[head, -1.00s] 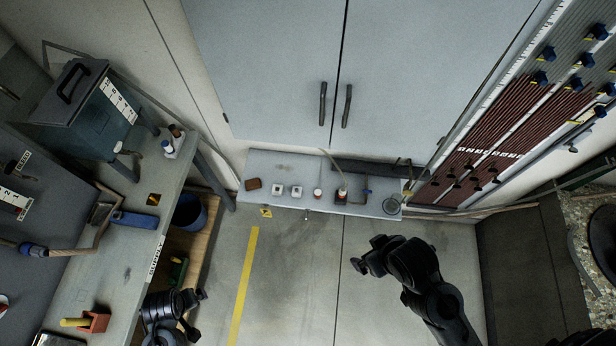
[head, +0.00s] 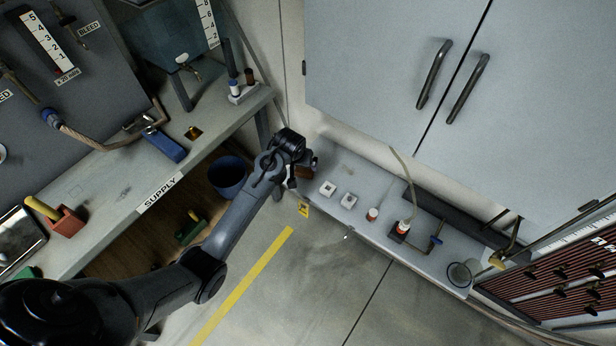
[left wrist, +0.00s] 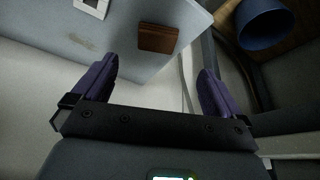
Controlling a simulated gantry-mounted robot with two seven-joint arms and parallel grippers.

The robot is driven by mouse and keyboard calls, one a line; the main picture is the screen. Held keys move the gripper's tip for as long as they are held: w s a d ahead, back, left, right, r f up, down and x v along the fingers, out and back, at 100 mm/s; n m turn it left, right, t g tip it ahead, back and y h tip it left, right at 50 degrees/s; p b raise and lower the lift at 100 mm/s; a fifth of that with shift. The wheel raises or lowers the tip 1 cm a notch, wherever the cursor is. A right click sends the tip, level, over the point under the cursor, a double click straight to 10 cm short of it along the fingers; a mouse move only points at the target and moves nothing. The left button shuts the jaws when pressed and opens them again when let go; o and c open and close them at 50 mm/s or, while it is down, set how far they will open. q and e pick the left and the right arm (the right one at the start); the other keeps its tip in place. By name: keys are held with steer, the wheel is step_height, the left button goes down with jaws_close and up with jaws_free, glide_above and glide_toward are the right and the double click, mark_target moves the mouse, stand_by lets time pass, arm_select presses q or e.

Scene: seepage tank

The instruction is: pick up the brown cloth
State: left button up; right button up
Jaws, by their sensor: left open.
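The brown cloth (left wrist: 157,38) is a small folded block lying near the end of the pale low ledge (left wrist: 135,15) in the left wrist view. In the head view it is mostly hidden behind my left gripper (head: 303,168), at the left end of the same ledge (head: 335,215). My left gripper is open and empty; in the left wrist view its purple fingers (left wrist: 157,75) are spread wide, with the cloth beyond them and between their lines. No contact shows. My right gripper is out of view.
On the ledge right of the cloth are two white square pieces (head: 328,188), a small red-and-white container (head: 373,214) and a fitting with a tube (head: 402,228). The supply bench (head: 100,195) and a blue bucket (head: 228,174) are at left. Cabinet doors (head: 390,60) rise behind the ledge.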

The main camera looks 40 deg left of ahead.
arm_select(q)
steer(key=b, duration=0.2)
glide_above(304, 170)
steer(key=s, duration=0.2)
steer(key=f, duration=0.4)
steer(key=shift+s+d+f, duration=0.2)
steer(key=shift+d+f, duration=0.15)
steer(key=shift+d, duration=0.05)
steer(key=b+x, duration=0.1)
steer(key=x, duration=0.3)
steer(key=shift+w+r+b, duration=0.1)
steer(key=shift+b, duration=0.25)
steer(key=shift+w+f, duration=0.25)
steer(key=shift+f, duration=0.3)
steer(key=c, duration=1.1)
steer(key=shift+r, duration=0.1)
